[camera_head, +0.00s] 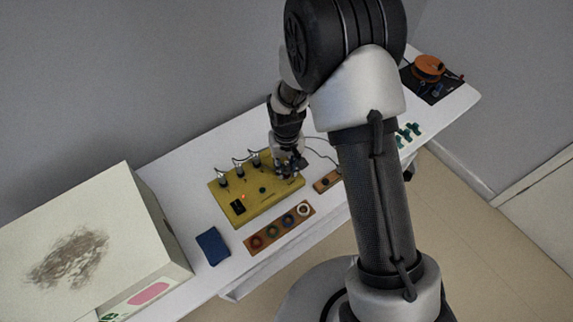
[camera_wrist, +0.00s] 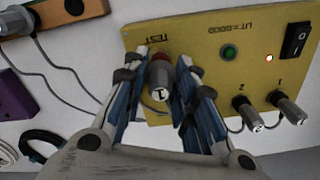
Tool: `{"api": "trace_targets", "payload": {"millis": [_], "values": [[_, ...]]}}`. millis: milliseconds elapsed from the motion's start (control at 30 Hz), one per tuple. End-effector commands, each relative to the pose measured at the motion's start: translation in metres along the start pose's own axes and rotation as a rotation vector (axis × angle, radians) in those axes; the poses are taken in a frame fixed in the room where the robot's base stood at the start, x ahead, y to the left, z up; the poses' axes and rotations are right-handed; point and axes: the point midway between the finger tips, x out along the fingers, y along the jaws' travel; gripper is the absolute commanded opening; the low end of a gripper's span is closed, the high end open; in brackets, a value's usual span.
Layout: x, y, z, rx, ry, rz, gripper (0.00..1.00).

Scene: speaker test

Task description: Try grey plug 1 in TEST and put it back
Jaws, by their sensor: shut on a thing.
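The yellow test box (camera_head: 275,205) stands on the white table; in the wrist view its yellow face (camera_wrist: 200,45) carries the word TEST. A grey plug marked 1 (camera_wrist: 159,82) is between the blue-lined fingers of my gripper (camera_wrist: 166,66), which is shut on it. The plug is at the TEST position, with a red ring behind it; how deep it sits cannot be told. My gripper (camera_head: 288,168) is over the box's right end in the head view. The round green lamp (camera_wrist: 229,52) beside LIT = GOOD looks dark. A small red light (camera_wrist: 268,58) is lit beside the black switch (camera_wrist: 297,40).
Other grey plugs (camera_wrist: 285,105) with cables stand along the box's far edge. A brown strip with coloured rings (camera_head: 282,229), a small brown block (camera_head: 327,181) and a blue block (camera_head: 213,246) lie near the table's front. A large pale box (camera_head: 90,235) fills the left end.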

Motion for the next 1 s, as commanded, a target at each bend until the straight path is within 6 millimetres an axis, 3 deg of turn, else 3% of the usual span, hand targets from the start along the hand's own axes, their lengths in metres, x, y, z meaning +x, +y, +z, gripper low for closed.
{"api": "trace_targets", "payload": {"millis": [500,533,867,1000], "values": [[0.0105,0.0,0.0003,0.0,-0.001,0.0,0.1],[0.0106,0.0,0.0003,0.0,-0.001,0.0,0.26],[0.0095,0.0,0.0001,0.0,0.0,0.0,0.48],[0.0094,0.0,0.0,0.0,0.0,0.0,0.49]]}}
